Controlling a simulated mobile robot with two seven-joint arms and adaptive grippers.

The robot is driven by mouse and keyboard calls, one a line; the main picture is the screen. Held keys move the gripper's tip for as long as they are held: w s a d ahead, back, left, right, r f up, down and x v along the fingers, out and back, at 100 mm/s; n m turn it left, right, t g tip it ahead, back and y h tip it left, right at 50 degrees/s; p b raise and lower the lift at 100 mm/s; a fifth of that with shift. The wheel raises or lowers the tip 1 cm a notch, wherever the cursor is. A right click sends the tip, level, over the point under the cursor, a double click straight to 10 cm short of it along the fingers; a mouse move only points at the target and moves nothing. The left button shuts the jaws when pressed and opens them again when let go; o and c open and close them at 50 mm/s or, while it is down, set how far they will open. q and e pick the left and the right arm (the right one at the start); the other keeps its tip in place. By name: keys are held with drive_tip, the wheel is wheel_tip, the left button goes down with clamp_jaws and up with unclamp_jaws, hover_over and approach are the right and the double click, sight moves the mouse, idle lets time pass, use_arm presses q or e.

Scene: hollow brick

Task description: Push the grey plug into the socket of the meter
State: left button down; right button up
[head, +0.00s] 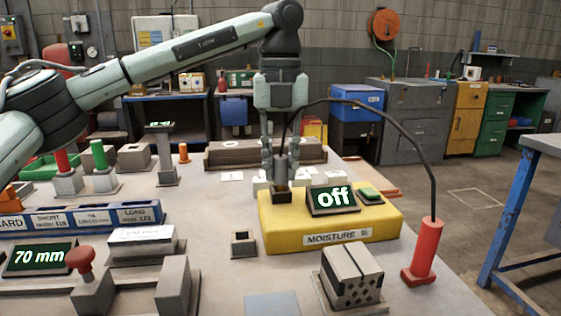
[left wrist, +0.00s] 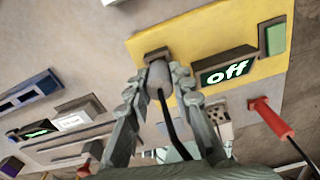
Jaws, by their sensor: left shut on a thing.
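The yellow meter (head: 330,237) lies on the table, labelled MOISTURE, with a display (head: 333,198) reading "off" and a green button (head: 370,195). Its small dark square socket (head: 282,196) is at the left of its top; it also shows in the left wrist view (left wrist: 156,53). My left gripper (head: 280,174) is upright over the socket, shut on the grey plug (left wrist: 159,77). The plug's lower end is at the socket's mouth; I cannot tell how deep it sits. A black cable runs from the plug to a red post (head: 426,250). My right gripper is not in view.
A hollow block with holes (head: 352,275) stands in front of the meter, and a small open square block (head: 244,244) stands at its left. A blue labelled rack (head: 85,218) and a "70 mm" display (head: 38,258) are further left. The cable arches beside my gripper.

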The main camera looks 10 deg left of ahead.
use_arm(q)
drive_tip(key=shift+f, duration=0.35)
drive_tip(key=c, duration=1.3)
unclamp_jaws()
drive_tip(key=shift+o, duration=0.2)
drive_tip(key=shift+r, duration=0.1)
wheel_tip(320, 180, up, 12)
